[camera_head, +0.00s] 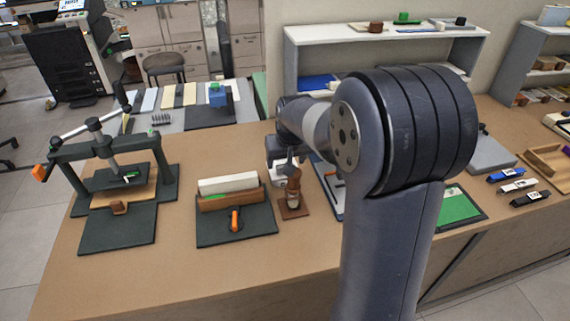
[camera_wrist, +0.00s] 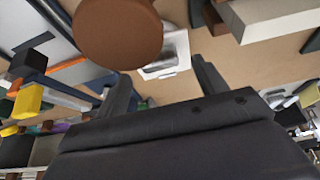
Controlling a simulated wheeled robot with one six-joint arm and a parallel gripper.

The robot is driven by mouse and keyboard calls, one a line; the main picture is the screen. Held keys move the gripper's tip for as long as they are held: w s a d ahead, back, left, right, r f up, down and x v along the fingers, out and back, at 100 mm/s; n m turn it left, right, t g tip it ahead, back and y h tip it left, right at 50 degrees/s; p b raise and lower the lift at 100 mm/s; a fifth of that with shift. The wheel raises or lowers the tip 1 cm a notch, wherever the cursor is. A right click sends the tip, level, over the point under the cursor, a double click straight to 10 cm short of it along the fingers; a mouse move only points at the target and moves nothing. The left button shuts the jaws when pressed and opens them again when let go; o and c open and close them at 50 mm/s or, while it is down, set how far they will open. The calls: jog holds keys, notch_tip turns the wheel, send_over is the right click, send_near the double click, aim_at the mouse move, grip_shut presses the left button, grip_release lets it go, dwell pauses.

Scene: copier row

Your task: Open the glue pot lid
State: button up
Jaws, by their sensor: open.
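In the wrist view a large round brown top (camera_wrist: 118,30), which looks like the pot's lid, fills the upper left, close to the camera. My gripper (camera_head: 289,165) is just above and behind the pot in the head view. In the wrist view my gripper (camera_wrist: 160,82) shows two dark fingers apart with nothing between them. The brown top lies past the left finger. I cannot tell whether a finger touches it.
A dark press (camera_head: 118,228) stands at the left. A dark base with a brown and white block and orange handle (camera_head: 235,220) is just left of the pot. A blue-edged board (camera_head: 330,190) is to its right. The front bench strip is clear.

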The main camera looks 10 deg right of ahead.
aim_at(283, 165)
jog(key=shift+x, duration=1.5)
jog(key=shift+r, duration=0.1)
jog(key=c, duration=1.4)
